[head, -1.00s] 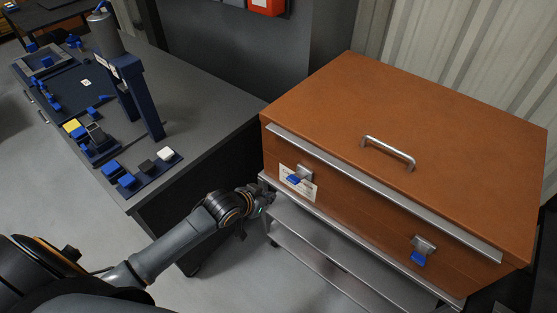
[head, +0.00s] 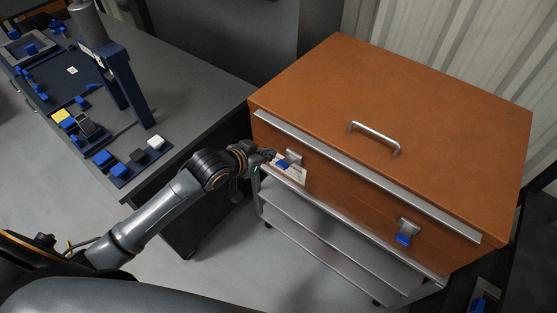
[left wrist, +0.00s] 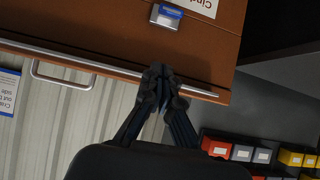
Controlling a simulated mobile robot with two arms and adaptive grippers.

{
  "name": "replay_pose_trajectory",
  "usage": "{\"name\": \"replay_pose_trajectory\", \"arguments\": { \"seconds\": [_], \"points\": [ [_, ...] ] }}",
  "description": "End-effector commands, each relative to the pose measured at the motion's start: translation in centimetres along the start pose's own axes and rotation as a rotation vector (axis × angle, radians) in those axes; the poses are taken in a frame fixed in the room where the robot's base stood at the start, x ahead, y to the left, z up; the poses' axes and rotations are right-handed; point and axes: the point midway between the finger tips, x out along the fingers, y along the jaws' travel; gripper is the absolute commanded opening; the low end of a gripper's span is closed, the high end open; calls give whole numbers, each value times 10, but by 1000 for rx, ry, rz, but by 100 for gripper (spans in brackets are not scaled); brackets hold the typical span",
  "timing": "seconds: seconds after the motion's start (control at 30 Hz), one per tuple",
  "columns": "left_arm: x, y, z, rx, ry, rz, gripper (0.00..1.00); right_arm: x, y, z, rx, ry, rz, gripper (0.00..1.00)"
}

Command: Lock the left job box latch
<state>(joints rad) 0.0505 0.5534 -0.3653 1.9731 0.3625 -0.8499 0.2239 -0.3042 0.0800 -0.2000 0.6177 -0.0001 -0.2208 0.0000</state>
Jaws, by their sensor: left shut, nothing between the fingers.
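The orange-brown job box (head: 390,110) stands on a metal cart, its lid down. The left latch (head: 294,157) is a grey plate with a blue tab that juts out to the lower left, over a white label. My left gripper (head: 267,155) is shut and empty, just left of this latch; whether it touches the tab I cannot tell. In the left wrist view, the shut fingers (left wrist: 161,80) are in front of the box, with the latch (left wrist: 166,16) beyond them at the top. The right latch (head: 407,231) has its blue tab hanging down. My right gripper is out of view.
A dark workbench (head: 190,85) with a blue stand and small blue parts is at the left. The metal cart's shelves (head: 320,240) are empty under the box. A silver handle (head: 375,137) is on the lid. A corrugated wall stands behind.

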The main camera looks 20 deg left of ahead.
Motion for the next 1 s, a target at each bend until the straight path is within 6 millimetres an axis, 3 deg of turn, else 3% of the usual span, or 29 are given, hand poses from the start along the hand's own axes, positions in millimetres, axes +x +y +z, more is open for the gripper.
{"name": "replay_pose_trajectory", "arguments": {
  "seconds": [0.43,0.5,0.7,1.0],
  "points": [
    [80,1,1,0,-3,0,0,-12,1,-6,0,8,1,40],
    [80,0,16,0,-6,0,0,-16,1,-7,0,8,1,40],
    [85,0,34,1,-1,0,0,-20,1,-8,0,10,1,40],
    [86,0,39,2,0,0,0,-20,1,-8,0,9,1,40]
  ]
}}
